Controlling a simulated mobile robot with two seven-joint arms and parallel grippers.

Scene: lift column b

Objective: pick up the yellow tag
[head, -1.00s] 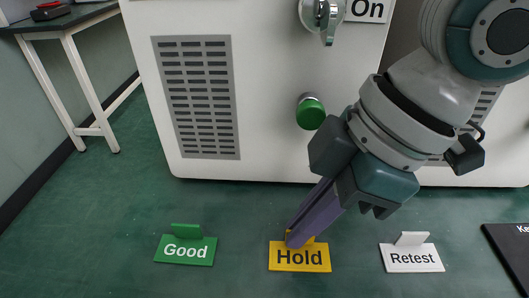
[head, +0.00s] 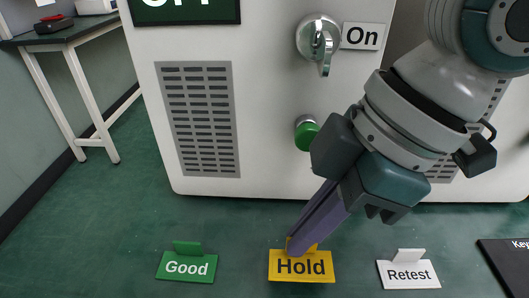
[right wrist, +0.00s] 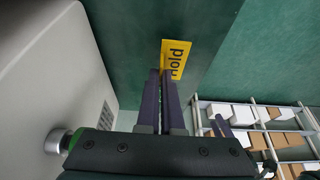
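The yellow tag (head: 302,266), lettered "Hold", is at the bottom middle of the head view, with its upright tab at the back. My right gripper (head: 300,243) reaches down from the upper right. Its two purple fingers are close together on the tab and hide part of it. In the right wrist view the yellow tag (right wrist: 176,60) sits at the fingertips (right wrist: 162,76), with a narrow gap between the fingers. The tag appears slightly off the green floor. My left gripper is not in view.
A black plate (head: 505,262) lies far right. Behind is a white cabinet (head: 270,120) with a green knob (head: 307,136) and lever (head: 322,48). Floor between the tags is clear.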

